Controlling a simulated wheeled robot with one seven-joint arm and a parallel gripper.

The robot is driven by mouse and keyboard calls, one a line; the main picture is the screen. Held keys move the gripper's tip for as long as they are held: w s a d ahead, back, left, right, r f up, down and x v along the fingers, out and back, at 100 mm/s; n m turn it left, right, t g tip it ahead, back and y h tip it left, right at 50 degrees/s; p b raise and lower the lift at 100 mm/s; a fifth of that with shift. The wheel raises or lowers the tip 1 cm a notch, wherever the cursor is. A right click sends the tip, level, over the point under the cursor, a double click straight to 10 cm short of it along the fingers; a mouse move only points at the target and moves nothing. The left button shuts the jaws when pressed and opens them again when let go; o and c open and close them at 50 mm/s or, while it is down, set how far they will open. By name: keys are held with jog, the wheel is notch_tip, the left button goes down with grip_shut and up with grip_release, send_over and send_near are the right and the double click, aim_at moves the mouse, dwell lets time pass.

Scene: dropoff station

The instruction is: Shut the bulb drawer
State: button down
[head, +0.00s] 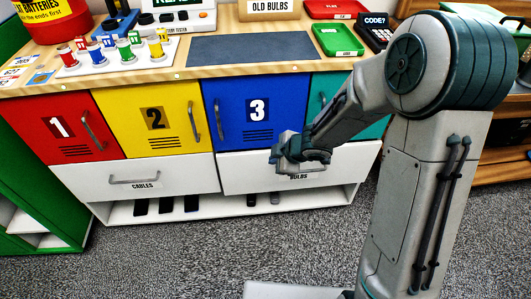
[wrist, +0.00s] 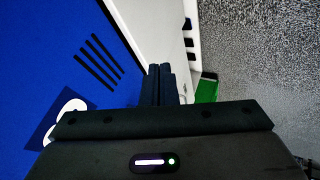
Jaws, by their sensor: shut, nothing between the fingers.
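The white cables drawer (head: 135,180) to the left sits level with the cabinet. Above are red (head: 55,128), yellow (head: 150,118) and blue (head: 258,105) doors with handles. An open shelf with dark items runs below. The grey carpet (head: 180,250) in front is clear.

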jog(key=shift+w+a+f+b, duration=0.7)
jog(key=shift+w+a+f, duration=0.25)
jog(key=shift+w+f, duration=0.4)
jog(key=shift+w+a+f+b, duration=0.65)
jog(key=shift+w+a+f, duration=0.25)
jog(key=shift+w+f, duration=0.35)
jog(key=shift+w+a+f+b, duration=0.7)
jog(key=shift+w+a+f, duration=0.25)
jog(key=shift+w+f, duration=0.4)
jog(key=shift+s, duration=0.1)
